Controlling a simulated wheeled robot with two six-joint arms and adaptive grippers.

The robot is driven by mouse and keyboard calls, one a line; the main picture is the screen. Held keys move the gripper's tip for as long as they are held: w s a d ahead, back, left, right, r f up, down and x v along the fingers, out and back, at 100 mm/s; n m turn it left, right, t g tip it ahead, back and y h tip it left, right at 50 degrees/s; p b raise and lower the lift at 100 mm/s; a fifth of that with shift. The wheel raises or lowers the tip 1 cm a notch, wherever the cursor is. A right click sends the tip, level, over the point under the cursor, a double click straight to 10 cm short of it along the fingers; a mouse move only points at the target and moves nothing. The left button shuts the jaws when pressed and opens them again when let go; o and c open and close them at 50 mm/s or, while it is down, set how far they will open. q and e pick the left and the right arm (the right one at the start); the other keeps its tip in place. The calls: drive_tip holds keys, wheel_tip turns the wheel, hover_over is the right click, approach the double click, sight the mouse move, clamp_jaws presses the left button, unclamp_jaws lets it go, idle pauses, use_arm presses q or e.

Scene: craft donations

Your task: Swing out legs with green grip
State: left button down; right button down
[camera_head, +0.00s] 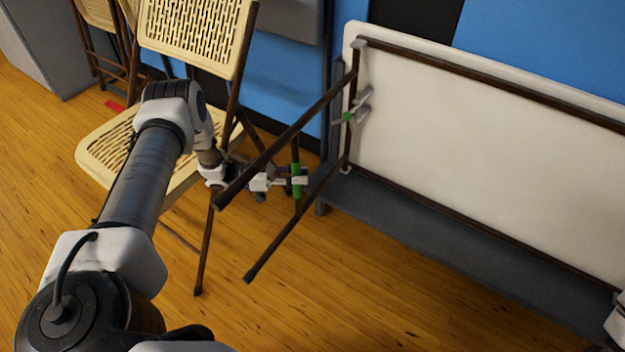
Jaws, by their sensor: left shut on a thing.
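A folding table (480,150) with a white top rests on its long edge, its underside facing me. Its brown leg frame (296,128) at the left end is swung out from the top, pointing left and toward me. A green grip (297,181) sits on the bar between the two legs. My left gripper (291,181) is shut on the green grip, between the legs. A small green part (348,116) shows on the brace near the table top. Part of my right arm shows at the lower right edge; its gripper is out of view.
A cream folding chair (150,150) stands open just behind and left of my left arm. More folded chairs (100,15) lean at the upper left. The table rests on a grey low platform (440,250). The wooden floor (350,300) in front is clear.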

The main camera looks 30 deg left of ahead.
use_arm(q)
drive_tip(key=shift+s+a+f, duration=0.1)
drive_tip(key=shift+a, duration=0.65)
drive_tip(key=c, duration=1.1)
unclamp_jaws()
drive_tip(key=shift+a, duration=0.1)
drive_tip(key=shift+c, duration=0.2)
drive_tip(key=shift+o, duration=0.4)
drive_tip(key=shift+s+a, duration=0.15)
wheel_tip(320, 180, up, 10)
